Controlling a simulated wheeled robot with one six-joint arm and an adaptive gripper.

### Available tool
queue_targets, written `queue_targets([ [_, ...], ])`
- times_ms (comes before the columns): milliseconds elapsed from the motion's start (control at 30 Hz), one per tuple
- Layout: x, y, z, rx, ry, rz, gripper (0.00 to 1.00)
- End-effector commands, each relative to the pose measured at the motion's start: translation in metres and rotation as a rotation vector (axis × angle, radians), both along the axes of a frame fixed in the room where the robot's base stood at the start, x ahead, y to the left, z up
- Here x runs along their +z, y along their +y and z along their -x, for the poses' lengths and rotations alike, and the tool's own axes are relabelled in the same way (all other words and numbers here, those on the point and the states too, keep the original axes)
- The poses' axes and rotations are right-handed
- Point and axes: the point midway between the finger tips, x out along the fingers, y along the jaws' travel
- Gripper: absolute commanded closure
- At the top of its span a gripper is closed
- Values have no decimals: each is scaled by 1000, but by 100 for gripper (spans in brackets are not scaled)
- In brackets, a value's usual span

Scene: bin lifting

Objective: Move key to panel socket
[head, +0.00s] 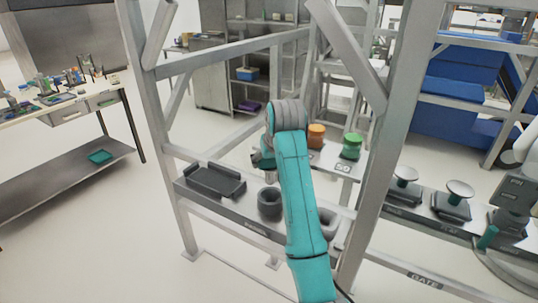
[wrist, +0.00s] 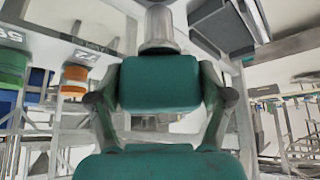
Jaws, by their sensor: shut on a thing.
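My gripper (wrist: 162,92) is shut on a teal block with a grey metal shaft, which I take to be the key (wrist: 160,76). Its fingers press on both sides of the block, and the shaft points away from the palm. In the head view my teal arm hides most of the gripper; a small part of it (head: 262,158) shows left of the arm, above the shelf. A dark round socket (head: 270,203) stands on the grey panel shelf below. A second dark round socket (head: 327,222) is partly behind my arm. I cannot tell which is the panel socket.
A dark tray (head: 215,181) sits at the shelf's left. An orange jar (head: 316,136) and a green jar (head: 351,147) stand behind on a white surface. Metal frame posts (head: 377,145) rise close on the right.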

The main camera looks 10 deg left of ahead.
Motion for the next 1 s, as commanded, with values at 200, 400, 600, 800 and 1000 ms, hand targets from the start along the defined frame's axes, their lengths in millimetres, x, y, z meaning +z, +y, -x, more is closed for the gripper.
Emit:
queue_targets([
  [200, -19, 0, 0, 0, 0, 0, 73],
  [400, -34, 0, 0, 0, 0, 0, 73],
  [600, -42, 0, 0, 0, -1, 0, 73],
  [800, -44, 0, 0, 0, -1, 0, 73],
  [1000, -44, 0, 0, 0, -1, 0, 73],
])
